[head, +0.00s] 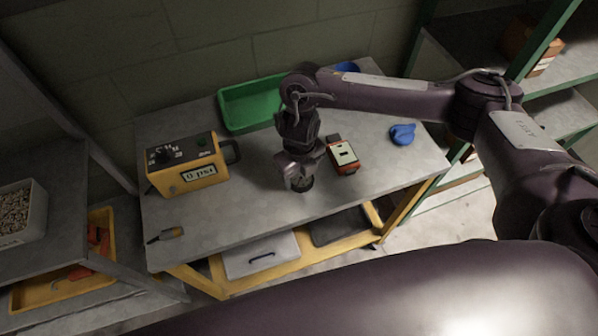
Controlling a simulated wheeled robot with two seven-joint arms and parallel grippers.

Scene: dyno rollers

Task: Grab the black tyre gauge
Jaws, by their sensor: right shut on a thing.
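My right gripper (300,180) points down over the middle of the grey workbench (235,220). It is shut on a small dark round thing, which I take to be the black tyre gauge (304,185). Only a little of it shows between and below the fingers; the gripper hides the rest. It is at or just above the bench top; I cannot tell which. My left gripper is not in view.
A red device with a pale face (343,157) lies just right of my gripper. A yellow box reading "0 psi" (188,165) stands left, a green tray (250,104) behind, a blue object (402,134) right. A small tool (165,235) lies front left. The bench's front middle is clear.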

